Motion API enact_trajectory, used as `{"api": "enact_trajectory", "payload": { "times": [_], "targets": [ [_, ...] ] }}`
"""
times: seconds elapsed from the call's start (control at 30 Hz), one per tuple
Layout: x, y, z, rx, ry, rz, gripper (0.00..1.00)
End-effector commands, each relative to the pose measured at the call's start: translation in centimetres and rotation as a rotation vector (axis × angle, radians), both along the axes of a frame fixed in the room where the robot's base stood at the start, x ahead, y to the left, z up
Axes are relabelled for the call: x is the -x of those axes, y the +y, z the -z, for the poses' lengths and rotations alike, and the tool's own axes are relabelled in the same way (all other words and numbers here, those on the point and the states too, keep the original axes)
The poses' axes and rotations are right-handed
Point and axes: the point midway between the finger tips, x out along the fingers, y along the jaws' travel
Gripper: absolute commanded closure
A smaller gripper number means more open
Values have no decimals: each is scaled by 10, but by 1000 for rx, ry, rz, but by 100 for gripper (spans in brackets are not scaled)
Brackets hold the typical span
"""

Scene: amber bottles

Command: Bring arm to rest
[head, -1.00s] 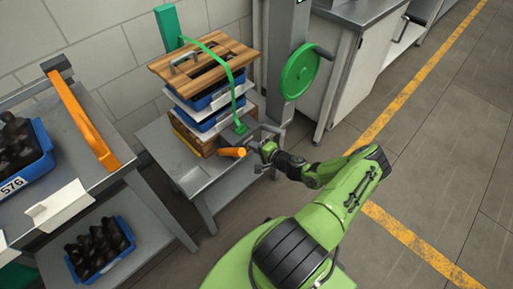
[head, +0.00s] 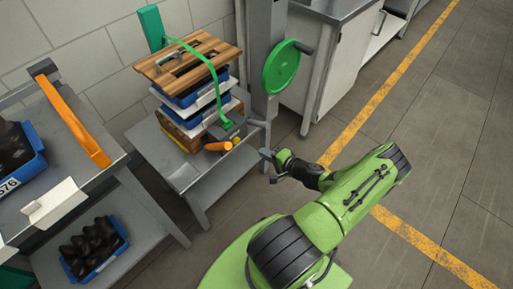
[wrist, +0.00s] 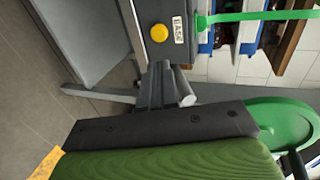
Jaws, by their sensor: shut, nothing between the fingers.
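My arm reaches out from the bottom of the head view, bent with its elbow to the right. My gripper (head: 265,154) is off the right side of the small grey bench (head: 205,178), over the floor, and holds nothing. In the wrist view, its grey fingers (wrist: 168,87) are together. In the wrist view this box (wrist: 163,18) shows a yellow button and a label.
Stacked blue crates (head: 206,118) under a wooden board (head: 188,60) stand on the bench, with a green strap (head: 208,66). A green wheel (head: 287,66) is on a grey post behind. A left rack (head: 150,212) holds crates of dark bottles. The floor at right is clear.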

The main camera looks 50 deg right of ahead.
Motion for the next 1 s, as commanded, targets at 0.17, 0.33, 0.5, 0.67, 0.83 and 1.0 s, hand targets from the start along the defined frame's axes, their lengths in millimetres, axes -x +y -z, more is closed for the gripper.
{"api": "enact_trajectory", "payload": {
  "times": [0.17,0.33,0.5,0.67,0.83,1.0],
  "targets": [
    [8,0,-3,0,0,-1,100],
    [8,0,-2,0,0,-1,100],
    [8,0,-2,0,0,-1,100],
    [8,0,-2,0,1,-1,100],
    [-5,17,-30,69,66,-165,100],
    [-24,67,-100,250,257,-555,100]
  ]
}}
